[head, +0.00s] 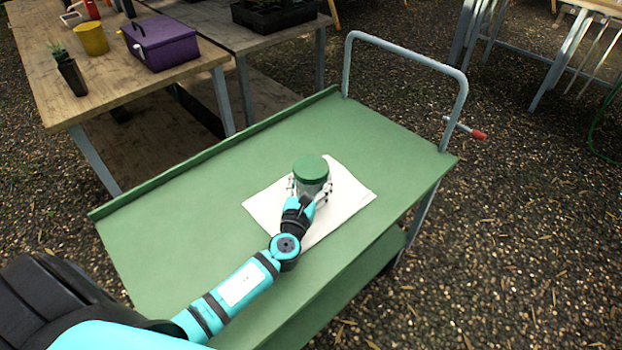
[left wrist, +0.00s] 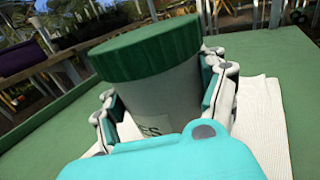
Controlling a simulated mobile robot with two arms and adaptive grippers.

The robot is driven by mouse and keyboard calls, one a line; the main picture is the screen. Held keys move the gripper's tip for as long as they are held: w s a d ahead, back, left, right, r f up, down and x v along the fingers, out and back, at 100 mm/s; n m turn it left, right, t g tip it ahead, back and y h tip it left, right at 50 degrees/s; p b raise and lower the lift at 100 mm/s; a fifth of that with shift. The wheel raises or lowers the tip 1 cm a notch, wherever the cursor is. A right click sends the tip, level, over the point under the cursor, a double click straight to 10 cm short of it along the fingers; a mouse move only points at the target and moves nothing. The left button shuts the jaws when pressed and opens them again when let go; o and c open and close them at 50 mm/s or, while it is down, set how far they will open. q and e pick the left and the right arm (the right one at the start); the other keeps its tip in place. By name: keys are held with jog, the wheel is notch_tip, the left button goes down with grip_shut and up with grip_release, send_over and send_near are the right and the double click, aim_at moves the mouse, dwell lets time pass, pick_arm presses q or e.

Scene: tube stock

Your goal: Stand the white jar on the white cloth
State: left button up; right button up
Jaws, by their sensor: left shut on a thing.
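The white jar (left wrist: 165,97) has a green lid, which shows from above in the head view (head: 310,168). It is upright over the middle of the white cloth (head: 349,195). My left gripper (head: 311,190) is shut on the jar, with a finger on each side of its body. The cloth also shows in the left wrist view (left wrist: 262,125), lying flat under and beside the jar. The jar's base is hidden by my gripper, so I cannot tell whether it touches the cloth. My right gripper is not in view.
The cloth lies on a green cart top (head: 180,225) with a raised far edge and a grey handle (head: 462,85) at the right. A wooden table (head: 100,90) behind holds a purple box (head: 160,42), a yellow pot (head: 91,38) and a small plant (head: 70,75).

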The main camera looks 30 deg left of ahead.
pick_arm(q)
jog(key=o, duration=1.4)
jog(key=shift+f, duration=0.45)
jog(key=shift+o, duration=0.7)
jog(key=shift+r, duration=0.2)
jog(key=shift+r, duration=0.15)
jog(key=shift+w+r+p, duration=0.1)
jog(key=shift+r+p, duration=0.2)
jog(key=shift+p, duration=0.1)
jog(key=shift+r+p, duration=0.55)
jog(key=v, duration=1.2)
jog(key=shift+f, duration=0.3)
